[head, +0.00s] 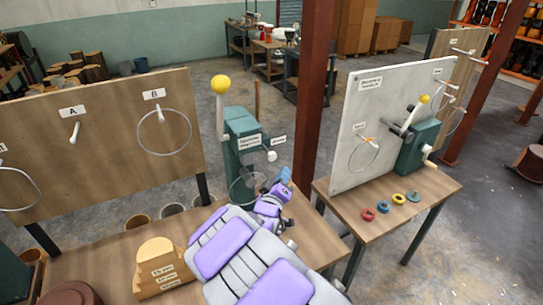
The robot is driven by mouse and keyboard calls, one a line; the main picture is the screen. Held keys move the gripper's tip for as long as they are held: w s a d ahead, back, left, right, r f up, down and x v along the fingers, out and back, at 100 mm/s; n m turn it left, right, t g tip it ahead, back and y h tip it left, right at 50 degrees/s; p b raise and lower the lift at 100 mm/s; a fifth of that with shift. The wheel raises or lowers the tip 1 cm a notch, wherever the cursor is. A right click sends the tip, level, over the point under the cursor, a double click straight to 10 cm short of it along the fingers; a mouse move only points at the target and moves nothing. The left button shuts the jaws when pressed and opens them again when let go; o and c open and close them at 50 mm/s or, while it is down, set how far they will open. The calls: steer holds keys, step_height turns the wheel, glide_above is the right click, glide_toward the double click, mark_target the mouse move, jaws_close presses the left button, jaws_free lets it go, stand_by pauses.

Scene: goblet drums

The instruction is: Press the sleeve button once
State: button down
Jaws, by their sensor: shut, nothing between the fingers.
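A green machine (238,132) with a tall lever topped by a yellow ball stands at the centre of the near bench. It carries a white label and a small pale round knob (271,156) on its right side, below a second small tag (279,141). This knob may be the sleeve button; I cannot read the tags clearly. My gripper (284,176), with blue fingers, is shut and empty, just below and right of the knob. A gap to the knob seems to show, but its depth is unclear. My purple and grey arm hides part of the bench.
A wooden board (95,150) with pegs and metal rings stands at left. A stepped wooden block (162,268) sits on the bench. A red post (314,90) rises behind. At right, another table holds a white panel (385,120), a second green lever machine (417,146) and several coloured rings.

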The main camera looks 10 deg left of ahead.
mark_target(275, 157)
steer(key=shift+w+a+p, duration=0.65)
steer(key=shift+w+p, duration=0.05)
steer(key=shift+w, duration=0.3)
steer(key=shift+w+a+p, duration=0.65)
steer(key=shift+w, duration=0.35)
steer(key=shift+w+a+r+p, duration=0.1)
steer(key=shift+w+r+p, duration=0.1)
steer(key=shift+p, duration=0.35)
steer(key=shift+w+a+p, duration=0.6)
steer(key=shift+w+p, duration=0.05)
steer(key=shift+w, duration=0.1)
stand_by(1.7)
steer(key=shift+s+d, duration=0.1)
steer(key=shift+s+d+b, duration=0.3)
steer(key=shift+s+d, duration=0.35)
steer(key=shift+s, duration=0.3)
steer(key=shift+f, duration=0.1)
